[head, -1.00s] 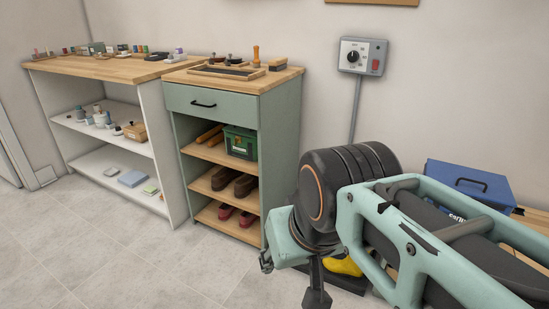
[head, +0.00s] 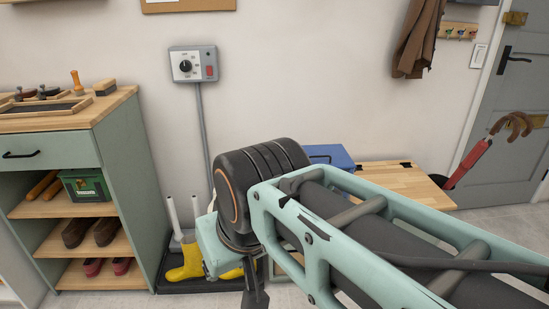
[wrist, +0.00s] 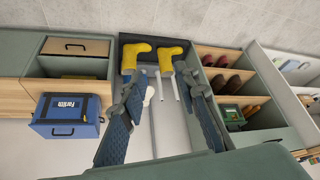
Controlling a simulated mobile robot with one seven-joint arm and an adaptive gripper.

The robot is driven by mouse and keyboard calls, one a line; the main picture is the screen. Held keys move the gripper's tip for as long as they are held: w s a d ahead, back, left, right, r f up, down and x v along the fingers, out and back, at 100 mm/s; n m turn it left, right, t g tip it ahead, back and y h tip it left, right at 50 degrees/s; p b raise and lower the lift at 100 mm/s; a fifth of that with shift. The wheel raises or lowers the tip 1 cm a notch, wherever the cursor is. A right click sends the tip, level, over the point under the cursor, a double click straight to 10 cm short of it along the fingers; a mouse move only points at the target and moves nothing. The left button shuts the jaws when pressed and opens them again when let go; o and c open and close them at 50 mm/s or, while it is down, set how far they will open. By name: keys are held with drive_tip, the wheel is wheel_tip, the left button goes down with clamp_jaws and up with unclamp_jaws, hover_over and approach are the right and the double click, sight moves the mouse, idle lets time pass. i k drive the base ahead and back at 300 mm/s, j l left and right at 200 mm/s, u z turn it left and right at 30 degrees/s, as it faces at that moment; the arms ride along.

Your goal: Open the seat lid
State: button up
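The wooden seat lid (head: 400,178) lies flat and closed at the wall in the head view, its near part hidden behind my arm. It also shows at the left of the wrist view (wrist: 15,92), which looks upside down. A blue box (head: 330,156) with a handle rests on the lid's left part; it also shows in the wrist view (wrist: 68,116). My gripper (wrist: 165,85) is open and empty in the wrist view, its fingers spread, to one side of the seat and box. In the head view my wrist hides most of it.
Yellow boots (head: 186,263) stand on a dark tray beside the seat. A green cabinet (head: 128,190) with shoes is at the left. A red umbrella (head: 470,163) leans near the door (head: 520,130) at the right. A brown coat (head: 418,38) hangs above the lid.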

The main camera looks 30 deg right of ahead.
sight(407, 180)
drive_tip(key=z, duration=1.3)
